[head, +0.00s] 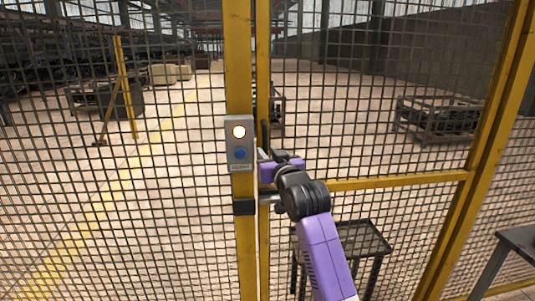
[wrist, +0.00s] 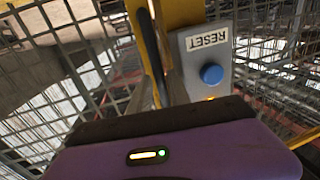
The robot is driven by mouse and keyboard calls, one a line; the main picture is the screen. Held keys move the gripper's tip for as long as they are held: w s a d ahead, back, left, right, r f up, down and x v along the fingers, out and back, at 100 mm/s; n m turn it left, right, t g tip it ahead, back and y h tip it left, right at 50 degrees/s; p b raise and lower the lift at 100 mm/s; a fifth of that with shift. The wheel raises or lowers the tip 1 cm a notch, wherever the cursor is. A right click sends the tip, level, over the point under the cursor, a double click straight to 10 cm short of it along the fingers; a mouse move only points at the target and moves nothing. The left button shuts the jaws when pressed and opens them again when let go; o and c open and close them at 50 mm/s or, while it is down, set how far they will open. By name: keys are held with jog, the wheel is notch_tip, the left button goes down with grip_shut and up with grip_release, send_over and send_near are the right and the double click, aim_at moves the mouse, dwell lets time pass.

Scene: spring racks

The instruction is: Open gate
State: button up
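The gate (head: 400,184) is a yellow frame with dark wire mesh, and it stands closed against the yellow post (head: 238,60). A dark upright handle (head: 265,135) is on the gate's edge beside the post. It also shows as a curved black bar in the wrist view (wrist: 150,50). My gripper (head: 264,156) is at the handle, right of the control box. In the wrist view a grey finger (wrist: 175,85) is close beside the bar. The gripper's body hides the rest, so I cannot tell whether it grips the bar.
A grey control box (head: 240,143) on the post has a lit lamp, a blue button (wrist: 211,74) and a RESET label. A black latch block (head: 244,207) sits below it. Beyond the mesh stand a dark table (head: 345,240) and a rack (head: 440,118), with open floor between.

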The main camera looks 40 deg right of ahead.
grip_shut()
dwell(1.3)
